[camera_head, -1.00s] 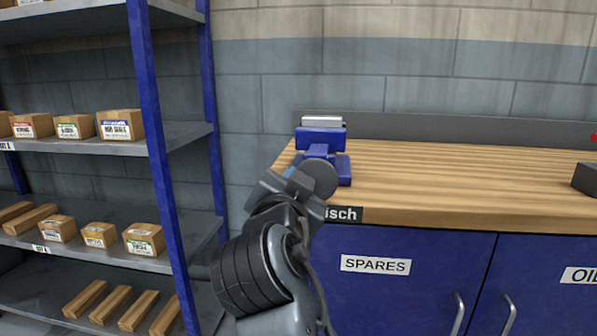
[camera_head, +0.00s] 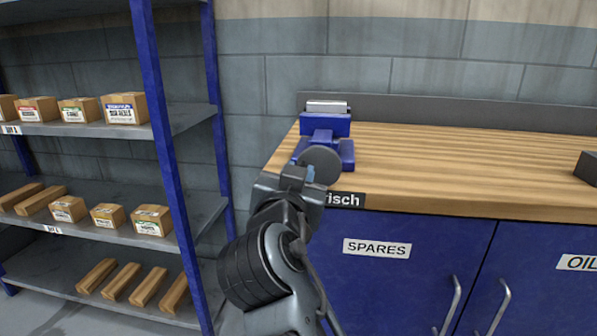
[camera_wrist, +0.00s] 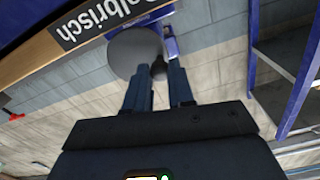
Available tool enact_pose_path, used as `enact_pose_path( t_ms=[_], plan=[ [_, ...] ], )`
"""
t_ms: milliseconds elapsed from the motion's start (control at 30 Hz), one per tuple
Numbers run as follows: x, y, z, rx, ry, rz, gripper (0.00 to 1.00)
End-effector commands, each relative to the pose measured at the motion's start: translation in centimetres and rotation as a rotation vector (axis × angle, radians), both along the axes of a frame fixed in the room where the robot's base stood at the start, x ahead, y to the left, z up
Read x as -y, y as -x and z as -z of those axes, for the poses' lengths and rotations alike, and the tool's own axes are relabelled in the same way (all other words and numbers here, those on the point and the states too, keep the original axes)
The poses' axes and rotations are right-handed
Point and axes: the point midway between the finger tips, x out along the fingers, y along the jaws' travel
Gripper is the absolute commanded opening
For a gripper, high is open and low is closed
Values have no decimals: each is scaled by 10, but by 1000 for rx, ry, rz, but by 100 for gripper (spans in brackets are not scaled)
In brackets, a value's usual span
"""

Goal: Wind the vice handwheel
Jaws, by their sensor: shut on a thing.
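The blue vice (camera_head: 325,125) with pale grey jaws stands on the left end of the wooden bench. Its handwheel (camera_head: 320,163) is a plain grey disc facing the bench front; it also shows in the wrist view (camera_wrist: 132,50). My gripper (camera_head: 303,176) is at the lower left of the wheel, partly covering its edge. In the wrist view my gripper (camera_wrist: 159,70) has its two fingers on either side of a small dark knob (camera_wrist: 158,66) at the wheel's rim, and is shut on it. The fingers hide part of the knob.
The bench top (camera_head: 430,150) is clear right of the vice, up to a dark block (camera_head: 587,168) at the right edge. Blue cabinet doors (camera_head: 400,265) are below. A blue-posted shelf rack (camera_head: 165,150) with boxes and wooden bars stands close on the left.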

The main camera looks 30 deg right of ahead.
Motion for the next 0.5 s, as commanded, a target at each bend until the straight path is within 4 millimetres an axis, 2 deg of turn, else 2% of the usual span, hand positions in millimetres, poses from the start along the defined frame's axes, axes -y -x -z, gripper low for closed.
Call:
enact_pose_path(
  t_ms=[167, 333, 500],
  plan=[
    [-4, -1, -2, -40, 58, -9, 0],
    [-4, -1, 3, -135, 188, -9, 0],
    [-5, -2, 8, -174, 243, -10, 0]
  ],
)
